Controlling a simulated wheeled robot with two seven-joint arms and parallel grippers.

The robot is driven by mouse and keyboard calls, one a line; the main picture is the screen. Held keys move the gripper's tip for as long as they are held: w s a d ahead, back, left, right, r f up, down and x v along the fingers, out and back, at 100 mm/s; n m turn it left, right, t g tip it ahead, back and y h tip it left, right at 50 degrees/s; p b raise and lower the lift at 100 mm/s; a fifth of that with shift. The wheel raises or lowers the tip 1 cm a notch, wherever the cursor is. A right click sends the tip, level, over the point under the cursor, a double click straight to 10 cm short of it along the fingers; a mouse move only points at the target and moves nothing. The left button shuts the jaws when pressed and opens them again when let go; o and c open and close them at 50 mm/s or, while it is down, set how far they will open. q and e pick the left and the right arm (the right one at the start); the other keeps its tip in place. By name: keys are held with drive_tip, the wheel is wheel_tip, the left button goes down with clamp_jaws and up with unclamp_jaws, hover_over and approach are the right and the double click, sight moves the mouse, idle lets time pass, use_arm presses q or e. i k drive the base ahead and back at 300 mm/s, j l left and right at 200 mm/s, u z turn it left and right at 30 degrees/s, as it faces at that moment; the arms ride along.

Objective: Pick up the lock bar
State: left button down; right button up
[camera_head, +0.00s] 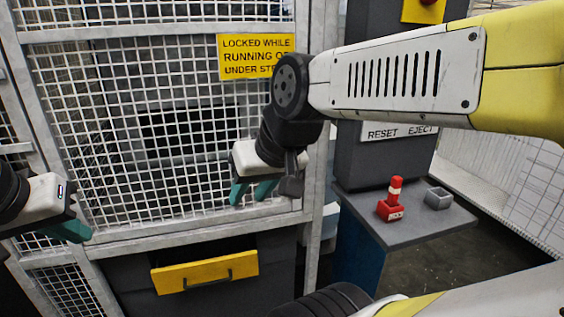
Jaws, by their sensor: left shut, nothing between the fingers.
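A red bar with a pale band, which looks like the lock bar (396,187), stands upright in a small red block (390,210) with a white label. The block sits on a grey shelf (410,235) at the right. My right gripper (252,192) is in front of the mesh door, to the left of the bar and well apart from it. Its teal fingers are apart with nothing seen between them. My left gripper (75,231) is at the far left, shut and empty, far from the bar.
A small grey open holder (438,198) sits to the right of the red block. A dark post with a RESET EJECT label (400,132) rises behind the shelf. The mesh door (140,120) bears a yellow sign (256,56). A yellow drawer front (205,272) is below.

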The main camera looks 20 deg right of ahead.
sight(394, 189)
drive_tip(key=z, duration=1.9)
drive_tip(key=i+j+u, duration=0.15)
drive_tip(key=i+u, duration=0.25)
